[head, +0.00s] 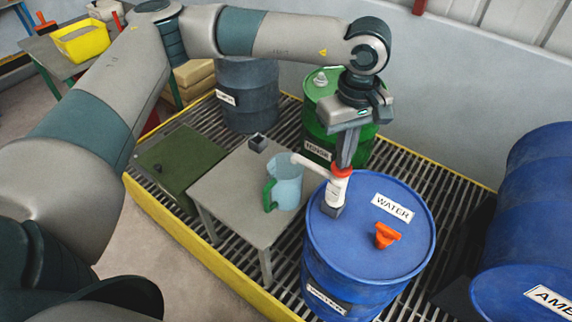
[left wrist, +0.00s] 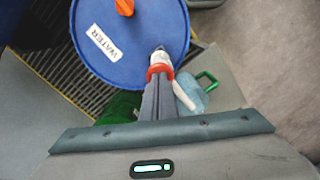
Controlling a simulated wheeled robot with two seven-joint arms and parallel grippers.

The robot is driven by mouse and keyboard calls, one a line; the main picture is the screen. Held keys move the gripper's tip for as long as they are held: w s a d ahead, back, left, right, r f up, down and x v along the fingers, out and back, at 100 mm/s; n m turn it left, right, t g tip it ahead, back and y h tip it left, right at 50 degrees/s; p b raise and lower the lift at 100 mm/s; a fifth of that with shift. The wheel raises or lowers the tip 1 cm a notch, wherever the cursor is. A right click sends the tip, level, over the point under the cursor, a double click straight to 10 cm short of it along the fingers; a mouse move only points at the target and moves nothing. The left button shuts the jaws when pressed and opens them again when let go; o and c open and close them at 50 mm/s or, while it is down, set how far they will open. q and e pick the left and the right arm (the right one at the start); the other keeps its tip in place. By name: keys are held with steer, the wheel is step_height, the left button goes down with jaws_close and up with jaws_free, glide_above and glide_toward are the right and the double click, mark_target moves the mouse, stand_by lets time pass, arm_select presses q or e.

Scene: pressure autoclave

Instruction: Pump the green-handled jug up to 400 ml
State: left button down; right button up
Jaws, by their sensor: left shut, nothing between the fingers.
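The light-blue jug with a green handle (head: 285,184) stands on a small grey table, under the end of the white pump spout; it also shows in the left wrist view (left wrist: 190,95). The level inside the jug cannot be read. The white hand pump with a red collar (head: 336,186) stands on the lid of the blue drum labelled WATER (head: 376,250), its spout reaching left to the jug. My left gripper (head: 344,163) is shut and empty, pointing down with its fingertips at the top of the pump; whether they touch it I cannot tell. My right gripper is not in view.
An orange bung (head: 386,235) sits on the WATER drum's lid. A green drum (head: 322,125) and a dark grey-blue drum (head: 247,95) stand behind. A blue drum (head: 535,225) is at the right. A small dark box (head: 257,142) is on the grey table (head: 222,190).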

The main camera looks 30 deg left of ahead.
arm_select(q)
steer(key=shift+r, duration=1.7)
